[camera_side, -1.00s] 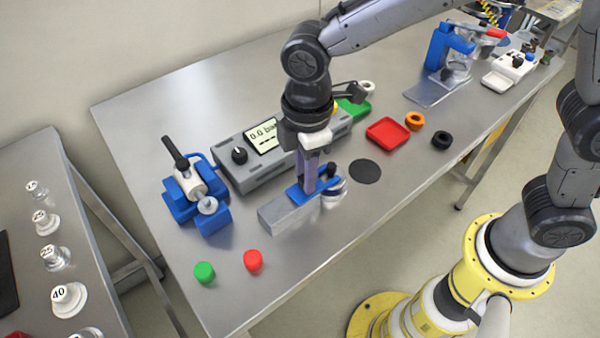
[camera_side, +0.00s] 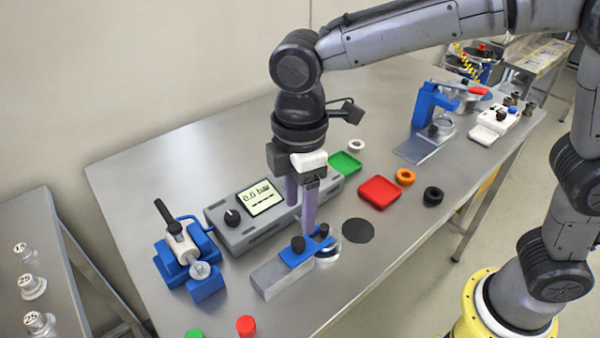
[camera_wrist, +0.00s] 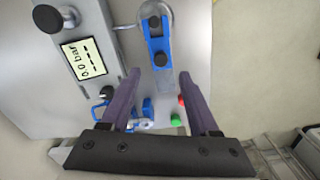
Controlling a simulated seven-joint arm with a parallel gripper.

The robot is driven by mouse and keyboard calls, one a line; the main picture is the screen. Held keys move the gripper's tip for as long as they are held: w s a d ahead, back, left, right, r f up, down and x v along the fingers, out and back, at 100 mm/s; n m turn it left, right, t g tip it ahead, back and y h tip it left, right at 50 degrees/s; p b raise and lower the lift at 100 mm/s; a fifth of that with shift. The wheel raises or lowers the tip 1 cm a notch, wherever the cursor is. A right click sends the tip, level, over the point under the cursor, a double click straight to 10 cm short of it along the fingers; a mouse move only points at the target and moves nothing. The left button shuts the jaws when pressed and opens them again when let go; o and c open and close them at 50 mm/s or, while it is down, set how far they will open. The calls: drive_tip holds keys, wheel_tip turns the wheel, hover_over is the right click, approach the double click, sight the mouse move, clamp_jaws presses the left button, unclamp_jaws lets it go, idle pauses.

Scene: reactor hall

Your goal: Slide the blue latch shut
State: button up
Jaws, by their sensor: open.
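The blue latch (camera_side: 291,258) lies on a grey metal block (camera_side: 268,280) in the side view, with bare block showing at its left end. Two black knobs (camera_side: 298,244) stand on it. Its right part reaches by a round metal-and-clear fitting (camera_side: 328,252). In the wrist view the latch (camera_wrist: 157,44) runs upward, its upper end over the round fitting. My gripper (camera_side: 302,220) is open and empty, its purple fingers apart just above and behind the latch. In the wrist view the gripper (camera_wrist: 160,73) has the nearer knob (camera_wrist: 160,60) just beyond its fingertips; contact cannot be told.
A grey gauge box (camera_side: 240,232) with a display stands behind the latch. A blue clamp device (camera_side: 185,265) stands left. A red tray (camera_side: 379,192), green tray (camera_side: 345,163), orange ring (camera_side: 405,177) and black ring (camera_side: 433,195) lie right. A red cap (camera_side: 245,326) lies in front.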

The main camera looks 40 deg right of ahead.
wheel_tip(320, 180, up, 7)
drive_tip(key=shift+f, duration=0.2)
drive_tip(key=shift+w+d, duration=0.1)
drive_tip(key=s+d+r+m+t, duration=0.1)
drive_tip(key=s+d+r+m, duration=0.2)
drive_tip(key=d, duration=0.5)
drive_tip(key=s+d+r+m+t, duration=0.2)
drive_tip(key=s+d+r+m, duration=0.1)
drive_tip(key=d, duration=0.6)
drive_tip(key=s+d+f+m+t, duration=0.2)
drive_tip(key=s+d+f+m, duration=0.4)
drive_tip(key=s+f+m, duration=0.3)
drive_tip(key=shift+s+d+f+t, duration=0.2)
drive_tip(key=shift+f+t, duration=0.1)
drive_tip(key=shift+f, duration=0.1)
